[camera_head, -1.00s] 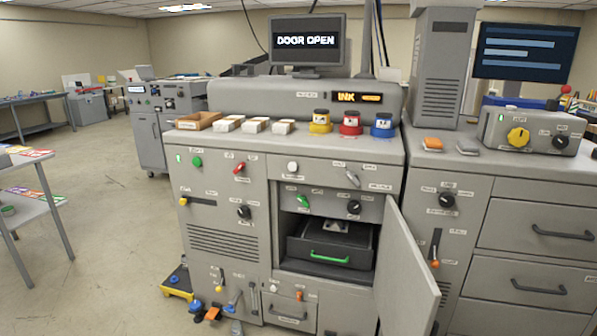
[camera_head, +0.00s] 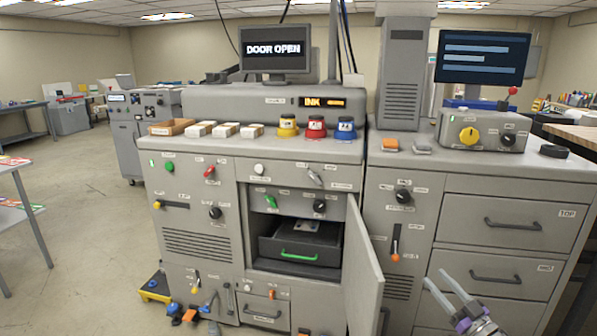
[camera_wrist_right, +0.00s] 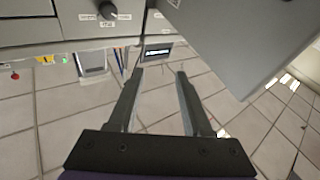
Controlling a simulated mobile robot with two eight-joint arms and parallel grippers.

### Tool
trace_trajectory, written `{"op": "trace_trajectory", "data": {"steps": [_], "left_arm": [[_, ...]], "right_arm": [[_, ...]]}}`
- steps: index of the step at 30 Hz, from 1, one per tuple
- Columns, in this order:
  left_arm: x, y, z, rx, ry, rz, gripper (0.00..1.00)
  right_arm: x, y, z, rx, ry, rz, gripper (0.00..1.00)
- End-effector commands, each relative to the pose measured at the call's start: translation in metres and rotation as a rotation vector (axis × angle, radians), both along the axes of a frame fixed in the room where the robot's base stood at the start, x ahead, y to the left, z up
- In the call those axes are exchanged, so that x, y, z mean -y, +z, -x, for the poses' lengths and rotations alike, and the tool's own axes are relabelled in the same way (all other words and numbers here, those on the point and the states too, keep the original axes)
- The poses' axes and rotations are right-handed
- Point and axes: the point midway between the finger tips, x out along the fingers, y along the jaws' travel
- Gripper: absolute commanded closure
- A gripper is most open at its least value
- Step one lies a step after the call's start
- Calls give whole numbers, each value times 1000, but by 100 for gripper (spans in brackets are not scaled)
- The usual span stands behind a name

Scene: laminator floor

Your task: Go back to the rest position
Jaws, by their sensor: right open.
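My right gripper (camera_head: 452,291) shows at the lower right of the head view, in front of the drawer cabinet, with its two fingers apart and nothing between them. In the right wrist view its fingers (camera_wrist_right: 158,80) are also spread and empty, with tiled floor behind them. My left gripper is in neither view. The grey machine (camera_head: 203,240) stands ahead with its door (camera_head: 364,270) swung open. Inside the opening is a dark tray (camera_head: 266,248) with a green handle. The screen (camera_head: 275,50) on top reads "DOOR OPEN".
Yellow, red and blue ink pots (camera_head: 316,127) and small white boxes stand on the machine top. The open door juts forward, left of my right gripper. Drawers (camera_head: 513,223) fill the right side. Pedals and a yellow step (camera_head: 155,288) sit low at left. Floor is clear at left.

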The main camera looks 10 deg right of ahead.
Motion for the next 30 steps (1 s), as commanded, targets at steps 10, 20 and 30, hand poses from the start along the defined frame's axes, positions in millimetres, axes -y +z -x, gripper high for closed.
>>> {"op": "trace_trajectory", "data": {"steps": [10, 20, 30], "left_arm": [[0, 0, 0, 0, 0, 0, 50], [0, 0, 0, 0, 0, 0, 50], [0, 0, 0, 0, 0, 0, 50]], "right_arm": [[-94, 23, 6, -252, -457, -128, 50], [-227, -88, 139, -919, -483, -148, 50], [-334, -166, 290, -1440, -197, -38, 50]]}}
